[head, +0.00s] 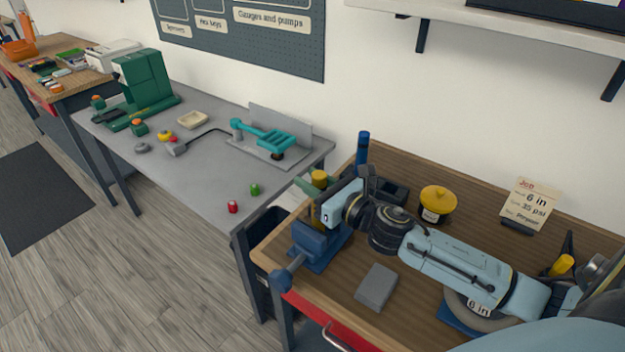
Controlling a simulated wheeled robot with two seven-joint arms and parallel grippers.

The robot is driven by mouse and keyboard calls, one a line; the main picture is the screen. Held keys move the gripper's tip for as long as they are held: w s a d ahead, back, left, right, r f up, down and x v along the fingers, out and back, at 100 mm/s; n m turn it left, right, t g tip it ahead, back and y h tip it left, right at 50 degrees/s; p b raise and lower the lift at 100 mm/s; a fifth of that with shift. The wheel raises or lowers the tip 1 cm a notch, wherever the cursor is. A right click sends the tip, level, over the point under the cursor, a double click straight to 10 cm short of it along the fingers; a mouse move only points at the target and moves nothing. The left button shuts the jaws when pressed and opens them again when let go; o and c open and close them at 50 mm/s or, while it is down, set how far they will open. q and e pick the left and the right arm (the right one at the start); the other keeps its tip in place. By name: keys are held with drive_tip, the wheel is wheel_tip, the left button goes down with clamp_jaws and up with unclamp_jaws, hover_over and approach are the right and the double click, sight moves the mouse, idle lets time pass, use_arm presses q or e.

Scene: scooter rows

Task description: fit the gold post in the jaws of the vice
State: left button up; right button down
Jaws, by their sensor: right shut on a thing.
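The gold post (319,180) stands roughly upright above the back of the blue vice (314,243), at the left end of the wooden bench. My right gripper (325,210) reaches in from the right and is shut on the post, hiding its middle. The post's gold top shows above the fingers and a strip of it shows beside them. The vice's handle end points toward the front left. The jaws are largely hidden by my gripper, so I cannot tell whether the post's lower end sits between them. My left gripper is not in view.
On the wooden bench (345,277) are a grey block (376,287), a yellow-lidded pot (437,204), a job card (528,203) and a dark tray behind my wrist. A blue upright (362,148) stands behind the vice. The grey table (205,180) at left holds tools.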

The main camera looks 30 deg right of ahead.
drive_tip(key=shift+r, duration=0.1)
drive_tip(key=c, duration=1.1)
unclamp_jaws()
drive_tip(key=shift+c, duration=0.2)
drive_tip(key=shift+o, duration=0.6)
drive_tip(key=b+v, duration=0.2)
drive_tip(key=v, duration=1.1)
drive_tip(key=shift+s, duration=0.2)
